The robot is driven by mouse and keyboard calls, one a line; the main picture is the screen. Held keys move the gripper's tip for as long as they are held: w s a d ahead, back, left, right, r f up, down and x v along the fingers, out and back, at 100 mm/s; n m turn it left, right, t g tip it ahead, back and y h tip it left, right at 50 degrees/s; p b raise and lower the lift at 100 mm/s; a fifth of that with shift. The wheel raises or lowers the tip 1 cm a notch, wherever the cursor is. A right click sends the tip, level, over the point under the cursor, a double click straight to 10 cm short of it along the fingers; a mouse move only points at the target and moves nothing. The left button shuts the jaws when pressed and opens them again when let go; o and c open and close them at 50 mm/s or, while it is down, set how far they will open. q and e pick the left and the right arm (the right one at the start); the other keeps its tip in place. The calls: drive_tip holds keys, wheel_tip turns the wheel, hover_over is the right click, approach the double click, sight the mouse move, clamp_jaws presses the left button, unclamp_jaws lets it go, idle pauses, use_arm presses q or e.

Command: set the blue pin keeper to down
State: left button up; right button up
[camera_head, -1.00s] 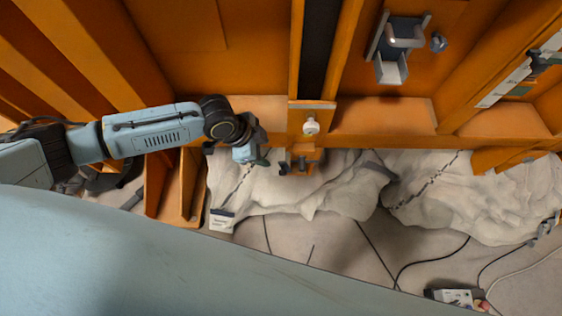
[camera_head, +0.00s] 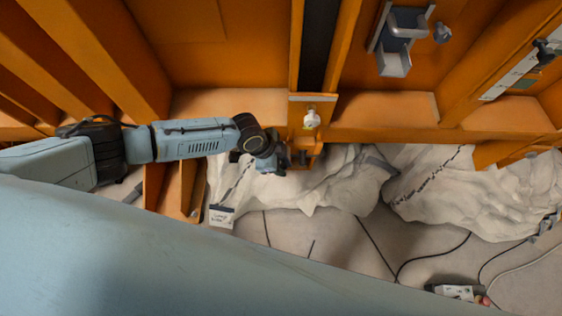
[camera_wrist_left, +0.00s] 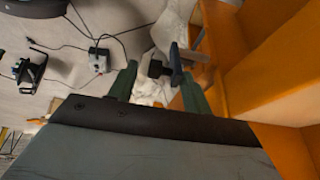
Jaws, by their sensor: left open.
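My left gripper (camera_head: 284,163) is beside the small orange bracket (camera_head: 306,153) at the lower end of the middle post. In the left wrist view its two dark green fingers (camera_wrist_left: 158,73) are apart. A dark blue-grey lever-like piece (camera_wrist_left: 176,64) shows between and just beyond the fingertips, near the orange frame. It may be the blue pin keeper; its setting cannot be told. In the head view the gripper and wrist hide most of that spot. My right gripper is not in view.
A white knob (camera_head: 311,118) sits on the post above the bracket. A grey metal holder (camera_head: 394,62) is on the upper orange panel. Pale crumpled sheeting (camera_head: 460,195) lies under the orange beam. Cables and a small box (camera_head: 455,292) lie on the floor.

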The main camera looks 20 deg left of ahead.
use_arm(q)
drive_tip(key=shift+w+d+f, duration=0.1)
drive_tip(key=shift+f, duration=0.15)
drive_tip(key=shift+c, duration=0.4)
drive_tip(key=shift+f, duration=0.1)
clamp_jaws()
drive_tip(key=shift+d+r+g+y+p, duration=0.2)
drive_tip(key=shift+d+g+y+p, duration=0.1)
drive_tip(key=shift+d+y+p, duration=0.4)
drive_tip(key=shift+w+d+f+g+y, duration=0.1)
drive_tip(key=shift+d+g+y, duration=0.1)
drive_tip(key=shift+d+y, duration=0.4)
drive_tip(key=shift+d+f+g+y, duration=0.1)
drive_tip(key=shift+d+g+y, duration=0.15)
drive_tip(key=shift+y, duration=0.55)
drive_tip(key=shift+o, duration=0.4)
unclamp_jaws()
drive_tip(key=shift+d, duration=0.1)
drive_tip(key=shift+r, duration=0.1)
